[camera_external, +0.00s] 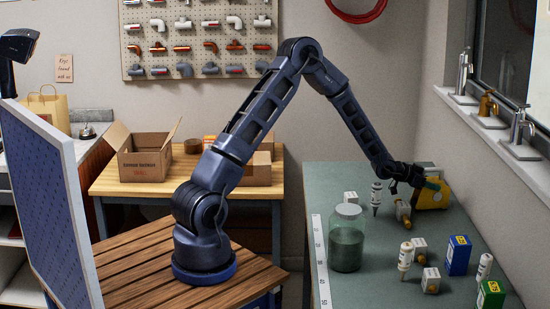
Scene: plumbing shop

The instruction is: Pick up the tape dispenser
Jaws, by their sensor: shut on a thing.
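The tape dispenser appears to be the bulky yellow object (435,197) at the back of the green table, near the wall. My gripper (421,181) reaches it from the left and is shut on its upper part. The fingers are small and dark here, so their exact contact is hard to see. The yellow object is at the table surface; I cannot tell whether it is lifted clear.
On the green table (388,274), a yellow-handled tool (403,212) lies just below my gripper. A glass jar (346,239), white bottles (405,258), small boxes (458,255) and a ruler strip (321,262) stand or lie nearby. Taps (488,103) line the right ledge.

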